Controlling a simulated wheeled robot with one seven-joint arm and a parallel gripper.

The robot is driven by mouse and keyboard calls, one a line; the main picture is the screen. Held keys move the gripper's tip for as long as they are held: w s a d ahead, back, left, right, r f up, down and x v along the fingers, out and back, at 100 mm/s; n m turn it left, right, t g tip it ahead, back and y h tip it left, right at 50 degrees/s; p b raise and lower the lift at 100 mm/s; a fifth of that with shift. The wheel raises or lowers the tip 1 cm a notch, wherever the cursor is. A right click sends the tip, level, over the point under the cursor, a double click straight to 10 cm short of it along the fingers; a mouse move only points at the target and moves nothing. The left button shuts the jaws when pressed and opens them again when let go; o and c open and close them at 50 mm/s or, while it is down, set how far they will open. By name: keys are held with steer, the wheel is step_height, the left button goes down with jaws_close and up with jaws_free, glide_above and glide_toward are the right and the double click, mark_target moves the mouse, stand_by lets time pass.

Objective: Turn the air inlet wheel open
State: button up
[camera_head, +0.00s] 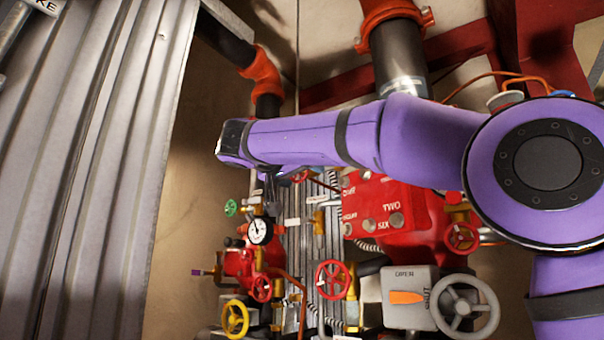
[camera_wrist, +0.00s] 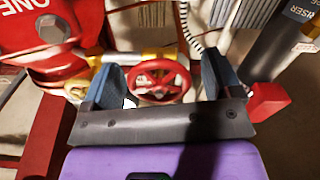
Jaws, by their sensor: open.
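In the wrist view a red handwheel (camera_wrist: 148,94) sits on a brass-coloured pipe, between the two fingers of my gripper (camera_wrist: 160,78). The fingers are apart, one on each side of the wheel; I cannot tell whether either touches it. In the head view my gripper (camera_head: 268,188) points down beside a small red wheel (camera_head: 300,175), partly hidden by my arm. No readable label shows which wheel is the air inlet.
Other wheels are close by: red (camera_head: 332,280), yellow (camera_head: 235,319), green (camera_head: 231,208) and grey (camera_head: 465,310). A pressure gauge (camera_head: 259,231), a red valve body (camera_head: 385,215) and a grey OPEN/SHUT box (camera_head: 408,298) crowd the area. A corrugated metal panel (camera_head: 90,150) stands left.

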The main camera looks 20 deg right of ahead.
steer(key=shift+w+d, duration=0.25)
steer(key=shift+d, duration=0.15)
steer(key=c, duration=0.9)
